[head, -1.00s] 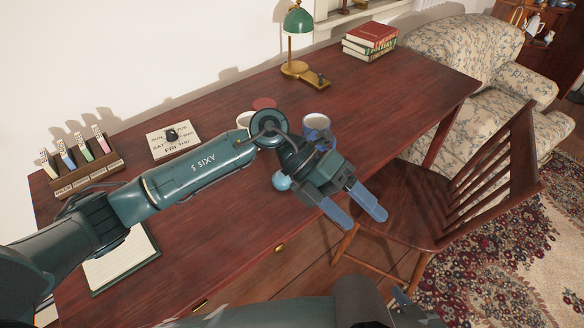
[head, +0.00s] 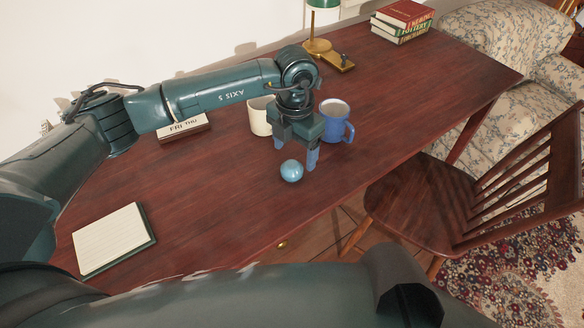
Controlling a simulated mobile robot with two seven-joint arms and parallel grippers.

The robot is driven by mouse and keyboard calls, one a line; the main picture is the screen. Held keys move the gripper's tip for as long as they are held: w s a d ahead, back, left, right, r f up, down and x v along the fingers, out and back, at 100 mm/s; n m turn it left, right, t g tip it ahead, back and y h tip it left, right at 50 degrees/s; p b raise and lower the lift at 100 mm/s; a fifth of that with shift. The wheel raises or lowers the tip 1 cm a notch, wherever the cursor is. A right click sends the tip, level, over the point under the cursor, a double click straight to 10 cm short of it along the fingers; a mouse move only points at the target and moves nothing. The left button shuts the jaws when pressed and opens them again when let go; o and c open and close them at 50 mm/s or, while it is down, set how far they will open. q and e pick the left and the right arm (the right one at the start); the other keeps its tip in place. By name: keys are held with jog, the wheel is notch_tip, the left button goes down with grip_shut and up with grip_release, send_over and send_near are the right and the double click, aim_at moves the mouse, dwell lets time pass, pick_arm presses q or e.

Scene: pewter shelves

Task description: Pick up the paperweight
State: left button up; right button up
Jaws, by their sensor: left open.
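The paperweight looks to be a small shiny light-blue ball (head: 291,171) on the dark wooden desk (head: 225,200), near its front edge. My left gripper (head: 297,152) points down just behind and above the ball, with its blue fingers apart. Nothing is between the fingers that I can see, and the ball rests on the desk. My right gripper does not show.
A blue mug (head: 336,122) stands close to the right of my gripper, and a cream mug (head: 260,117) is close behind on the left. A notepad (head: 112,238), a calendar block (head: 184,128), a lamp (head: 318,47) and books (head: 402,22) are farther off. A chair (head: 440,200) stands in front.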

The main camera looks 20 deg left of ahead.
aim_at(293, 163)
pick_arm(q)
jog(key=shift+w+a+f, duration=0.1)
jog(key=shift+f, duration=1.25)
jog(key=shift+a+f, duration=0.1)
jog(key=shift+f, duration=1.25)
jog(key=shift+c, duration=0.4)
jog(key=shift+r, duration=0.1)
jog(key=c, duration=1.1)
